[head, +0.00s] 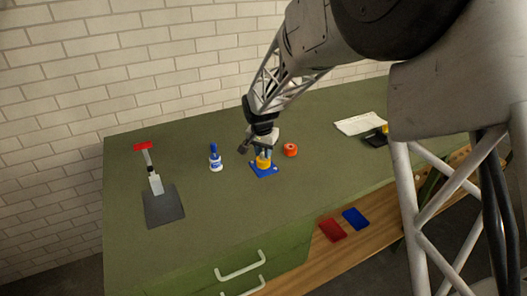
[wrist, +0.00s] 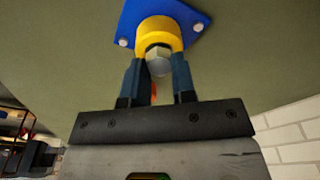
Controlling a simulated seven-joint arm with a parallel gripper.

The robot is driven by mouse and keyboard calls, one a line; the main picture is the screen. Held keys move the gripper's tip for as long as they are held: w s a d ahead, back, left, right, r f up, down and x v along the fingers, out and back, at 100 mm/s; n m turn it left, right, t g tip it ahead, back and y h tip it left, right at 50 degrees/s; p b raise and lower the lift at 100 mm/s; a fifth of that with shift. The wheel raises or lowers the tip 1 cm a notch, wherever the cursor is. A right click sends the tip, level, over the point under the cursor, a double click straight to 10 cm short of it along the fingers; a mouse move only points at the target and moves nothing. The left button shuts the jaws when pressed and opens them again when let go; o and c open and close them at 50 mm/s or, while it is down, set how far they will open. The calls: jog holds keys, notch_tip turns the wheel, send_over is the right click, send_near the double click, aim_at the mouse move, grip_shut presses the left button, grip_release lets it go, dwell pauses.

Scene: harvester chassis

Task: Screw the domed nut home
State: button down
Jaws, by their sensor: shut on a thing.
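The domed nut (wrist: 158,62) is a silvery nut with a rounded cap, seen in the wrist view against the yellow round boss (wrist: 158,27) of a blue plate (wrist: 194,16). The plate lies flat on the green bench, and pale bolt heads show at its corners. My gripper (wrist: 157,80) is shut on the nut, with one dark blue finger on each side. In the head view my gripper (head: 264,150) is right above the yellow boss (head: 263,162) and blue plate (head: 264,171); the nut is hidden there. The thread under the nut cannot be seen.
An orange-red roll (head: 290,150) stands close to the right of the plate. A blue-and-white bottle (head: 215,160) stands to the left. A dark square plate with a red-topped tool (head: 163,205) is farther left. The green bench (head: 220,205) in front is clear.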

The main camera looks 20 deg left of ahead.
jog(key=shift+m, duration=0.3)
jog(key=shift+m+h, duration=0.3)
jog(key=shift+m, duration=1.9)
jog(key=shift+m+g, duration=0.3)
jog(key=shift+m, duration=2.3)
jog(key=shift+m+g+h, duration=0.3)
jog(key=shift+m, duration=2.3)
